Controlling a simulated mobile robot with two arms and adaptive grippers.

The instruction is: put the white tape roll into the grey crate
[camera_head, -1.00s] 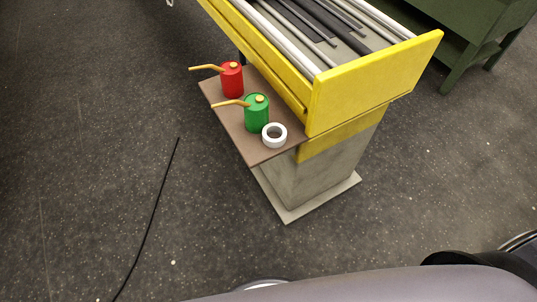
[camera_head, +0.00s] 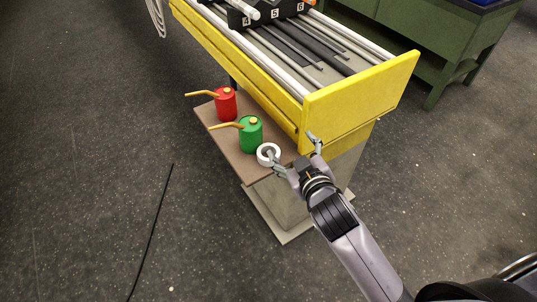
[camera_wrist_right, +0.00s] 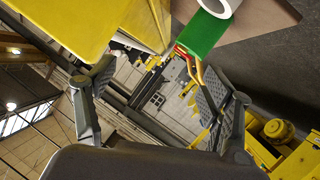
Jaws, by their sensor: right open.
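The white tape roll (camera_head: 262,158) lies on a brown side shelf (camera_head: 228,150), just in front of the green can (camera_head: 250,138). My right gripper (camera_head: 291,146) is open at the shelf's right edge. Its left finger overlaps the roll in the head view; I cannot tell whether it touches it or is inside the ring. The other finger is near the yellow panel. In the right wrist view, the roll (camera_wrist_right: 222,6) is cut off at the top edge, outside the space between the open fingers (camera_wrist_right: 150,68). I see no grey crate. My left gripper is not in view.
A red can (camera_head: 226,105) with an orange spout stands behind the green one. The yellow trough (camera_head: 350,95) holding rods and bars rises close beside my gripper. A dark green bench (camera_head: 400,45) stands at the right. A black cable (camera_head: 153,225) lies on the open floor.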

